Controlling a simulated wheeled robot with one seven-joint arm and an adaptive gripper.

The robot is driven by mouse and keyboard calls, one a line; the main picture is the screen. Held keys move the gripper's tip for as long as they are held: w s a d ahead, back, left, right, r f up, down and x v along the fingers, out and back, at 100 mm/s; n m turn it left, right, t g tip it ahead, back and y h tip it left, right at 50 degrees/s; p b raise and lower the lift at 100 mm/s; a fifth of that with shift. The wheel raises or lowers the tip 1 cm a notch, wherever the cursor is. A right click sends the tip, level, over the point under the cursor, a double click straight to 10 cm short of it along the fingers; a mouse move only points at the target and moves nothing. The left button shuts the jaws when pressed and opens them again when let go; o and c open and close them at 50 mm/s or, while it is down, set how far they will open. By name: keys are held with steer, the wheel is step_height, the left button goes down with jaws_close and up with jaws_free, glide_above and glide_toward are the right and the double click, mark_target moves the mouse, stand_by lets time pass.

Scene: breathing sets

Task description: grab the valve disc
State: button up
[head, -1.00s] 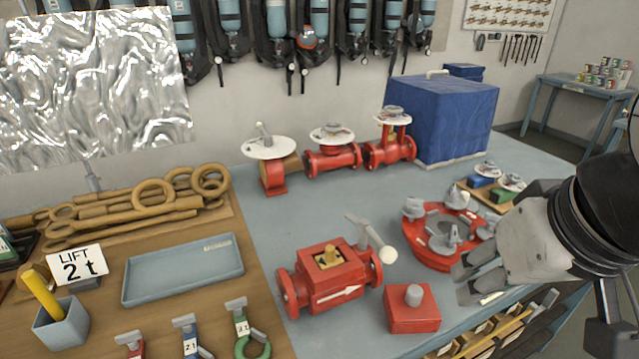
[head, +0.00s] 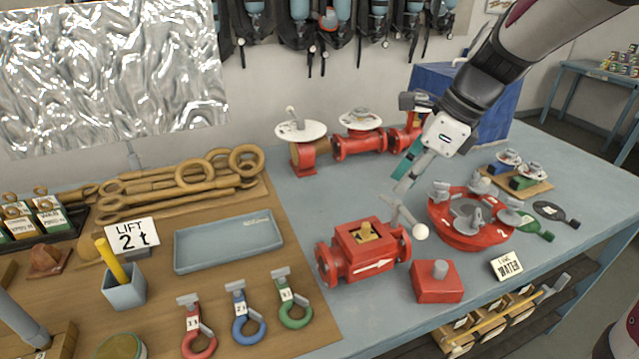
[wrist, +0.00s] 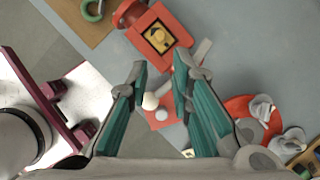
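No single part is plainly marked as the valve disc. A red round plate (head: 455,232) with several grey winged knobs (head: 440,190) lies on the blue table. The red valve body (head: 345,262) to its left has an open square top with a brass part inside. A lever with a white ball (head: 421,231) stands at the valve's right end. My gripper (head: 403,178) is open and empty, pointing down above the lever. In the wrist view its teal-lined fingers (wrist: 160,82) are apart, with the white ball (wrist: 150,102) seen between them. The red plate (wrist: 240,106) shows at right there.
A red block (head: 436,283) with a grey peg and a small label card (head: 506,265) lie in front. Red valves with white discs (head: 300,131) stand behind. Green (head: 538,226) and dark (head: 556,214) paddles lie right. A blue tray (head: 228,246) and shackles (head: 249,325) are left.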

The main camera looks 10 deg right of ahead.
mark_target(368, 225)
steer(key=x, duration=1.4)
steer(key=shift+w+a, duration=0.1)
steer(key=shift+a, duration=0.1)
steer(key=shift+c, duration=0.2)
jaws_close()
